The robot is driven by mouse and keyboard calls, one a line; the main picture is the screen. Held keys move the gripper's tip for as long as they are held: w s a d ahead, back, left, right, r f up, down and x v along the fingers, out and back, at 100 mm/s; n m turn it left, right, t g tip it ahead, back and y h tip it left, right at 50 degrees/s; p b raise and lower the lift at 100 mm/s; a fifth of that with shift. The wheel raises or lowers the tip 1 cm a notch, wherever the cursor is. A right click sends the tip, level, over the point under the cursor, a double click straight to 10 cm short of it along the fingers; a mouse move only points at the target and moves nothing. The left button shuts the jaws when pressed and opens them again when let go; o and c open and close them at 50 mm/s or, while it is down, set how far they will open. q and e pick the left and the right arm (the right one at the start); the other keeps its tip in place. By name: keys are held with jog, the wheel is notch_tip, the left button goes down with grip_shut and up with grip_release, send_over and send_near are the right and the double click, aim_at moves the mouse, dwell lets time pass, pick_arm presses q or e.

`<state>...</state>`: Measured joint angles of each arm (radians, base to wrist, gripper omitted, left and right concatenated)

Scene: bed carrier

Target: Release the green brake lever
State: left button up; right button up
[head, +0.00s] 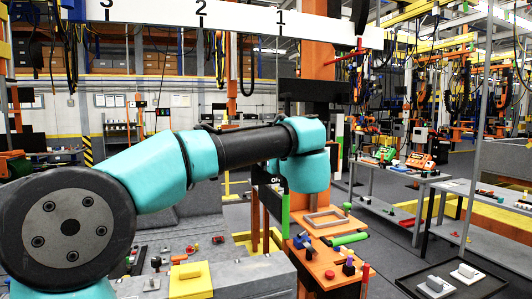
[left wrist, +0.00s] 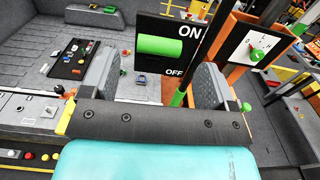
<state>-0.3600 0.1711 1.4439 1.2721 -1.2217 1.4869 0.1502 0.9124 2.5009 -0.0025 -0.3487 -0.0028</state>
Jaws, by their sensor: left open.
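A green cylindrical lever handle (left wrist: 160,45) sticks out from a black panel (left wrist: 150,80) marked ON above and OFF below, in the left wrist view. It stands level nearer the ON mark. My left gripper (left wrist: 157,68) is open, its two grey fingers apart on either side of the panel's lower part. The handle appears beyond and between the fingertips; I see no contact. In the head view my arm hides the gripper, and only part of the panel (head: 265,176) shows below the arm. My right gripper is in neither view.
An orange table (head: 320,262) holds a tray frame (head: 325,218), a green cylinder (head: 348,239) and small knobs. A yellow block (head: 190,279) sits on a grey surface at the front. An orange post with a white dial plate (left wrist: 255,47) stands right of the panel.

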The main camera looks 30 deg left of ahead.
pick_arm(q)
jog(key=x, duration=0.8)
jog(key=shift+w, duration=0.1)
jog(key=shift+c, duration=0.4)
jog(key=shift+d, duration=0.1)
jog(key=c, duration=1.2)
